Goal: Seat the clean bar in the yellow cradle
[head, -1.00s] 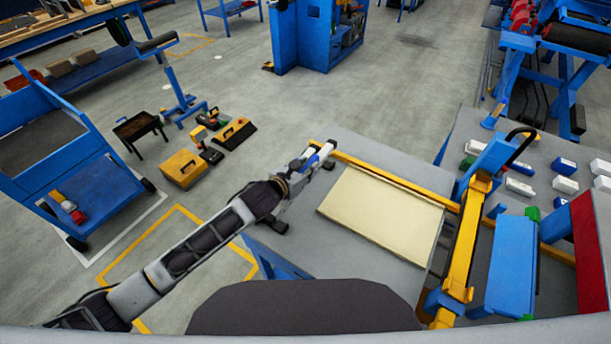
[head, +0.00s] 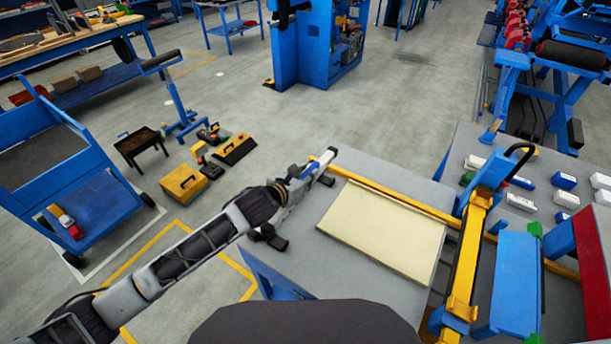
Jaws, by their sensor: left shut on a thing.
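My left gripper (head: 323,166) is at the panel table's far left corner, by the end of a long yellow rail. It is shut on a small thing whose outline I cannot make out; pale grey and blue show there. I cannot tell whether this is the clean bar. A cream sandwich panel (head: 385,228) lies flat to the right of the gripper. A yellow beam (head: 467,250) with yellow brackets (head: 461,308) crosses the table on the right. I cannot tell which yellow part is the cradle. My right gripper is not in view.
The grey table (head: 300,251) has bare room left of the panel. Small white and blue boxes (head: 564,181) stand at the far right. A blue block (head: 514,280) is right of the beam. Yellow toolboxes (head: 184,184) and a blue cart (head: 90,205) stand on the floor at left.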

